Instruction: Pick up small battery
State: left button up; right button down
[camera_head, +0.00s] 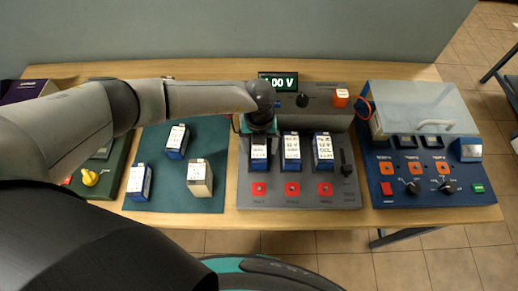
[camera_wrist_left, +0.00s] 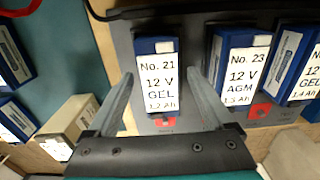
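Three small blue-and-white batteries stand in a row on the grey test station: the left one (camera_head: 259,152), the middle one (camera_head: 291,150) and the right one (camera_head: 323,150). In the left wrist view the left one is labelled No. 21, 12 V GEL (camera_wrist_left: 160,85), and the middle one No. 23, 12 V AGM (camera_wrist_left: 240,75). My left gripper (camera_head: 260,128) is over the back of the left battery. In the wrist view its two fingers (camera_wrist_left: 160,95) are apart, one on each side of battery No. 21; contact cannot be told. My right gripper is not in view.
Two blue batteries (camera_head: 176,141) (camera_head: 139,182) and a beige one (camera_head: 199,178) stand on the teal mat (camera_head: 170,203). The station (camera_head: 300,200) has red buttons and a voltage display (camera_head: 279,81). A blue panel with a clear lid (camera_head: 425,170) stands at right.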

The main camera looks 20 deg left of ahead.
pick_arm(q)
grip_shut()
dwell(0.5)
jog(key=shift+w+r, duration=0.1)
